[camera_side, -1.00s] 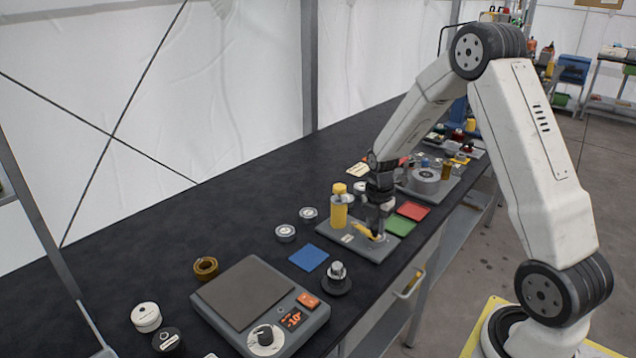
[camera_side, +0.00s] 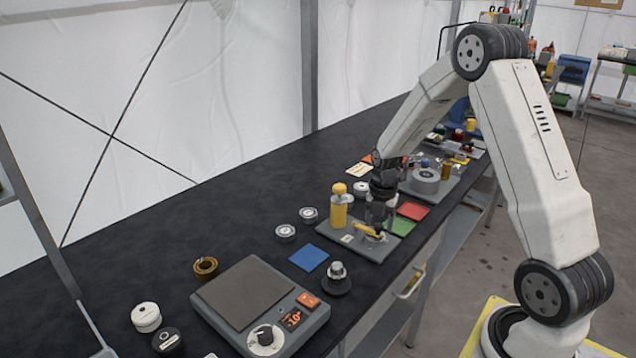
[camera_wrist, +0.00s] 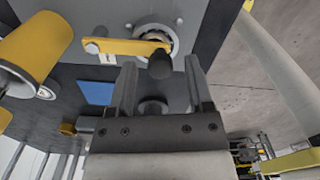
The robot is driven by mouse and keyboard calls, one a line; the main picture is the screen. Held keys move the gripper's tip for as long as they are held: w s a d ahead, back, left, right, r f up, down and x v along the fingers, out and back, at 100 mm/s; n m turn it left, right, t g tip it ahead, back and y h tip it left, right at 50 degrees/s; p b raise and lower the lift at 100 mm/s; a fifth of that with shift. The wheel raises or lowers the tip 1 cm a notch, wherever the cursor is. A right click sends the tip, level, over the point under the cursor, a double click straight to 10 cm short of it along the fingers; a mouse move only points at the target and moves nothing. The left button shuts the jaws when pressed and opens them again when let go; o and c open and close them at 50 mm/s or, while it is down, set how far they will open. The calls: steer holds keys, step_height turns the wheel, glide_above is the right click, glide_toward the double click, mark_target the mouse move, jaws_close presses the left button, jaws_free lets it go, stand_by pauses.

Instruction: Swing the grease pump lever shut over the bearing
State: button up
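The yellow lever (camera_wrist: 125,47) lies on the grey pump plate (camera_side: 343,238). Its far end reaches over part of the round metal bearing (camera_wrist: 164,32), where a dark knob (camera_wrist: 160,65) stands. The lever also shows in the side view (camera_side: 366,230), beneath my gripper (camera_side: 376,222). In the wrist view my gripper (camera_wrist: 162,66) has its two fingers apart, with the knob between and just beyond the tips. I cannot tell whether a finger touches it. The yellow pump cylinder (camera_side: 339,208) stands upright on the plate's left; the wrist view shows it too (camera_wrist: 35,50).
Green (camera_side: 399,226) and red (camera_side: 413,211) pads lie right of the plate. A blue pad (camera_side: 309,258), a dark knobbed part (camera_side: 337,280) and a scale (camera_side: 226,312) are nearer the camera. Another fixture (camera_side: 425,180) stands behind. The table behind the left rings is clear.

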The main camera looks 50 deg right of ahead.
mark_target(379, 225)
steer(key=shift+r, duration=0.1)
stand_by(0.3)
steer(key=shift+r, duration=3.8)
steer(key=shift+a, duration=0.1)
steer(key=shift+a+m, duration=0.4)
steer(key=shift+a, duration=0.1)
steer(key=s+a+m+t, duration=0.1)
steer(key=s+a+m, duration=0.4)
steer(key=a+m, duration=0.4)
steer(key=s+a+m+t, duration=0.1)
steer(key=s+a+m, duration=0.3)
steer(key=a+m, duration=0.6)
steer(key=shift+s+f+m+t, duration=0.3)
steer(key=shift+s+f+m, duration=0.1)
steer(key=shift+m, duration=0.1)
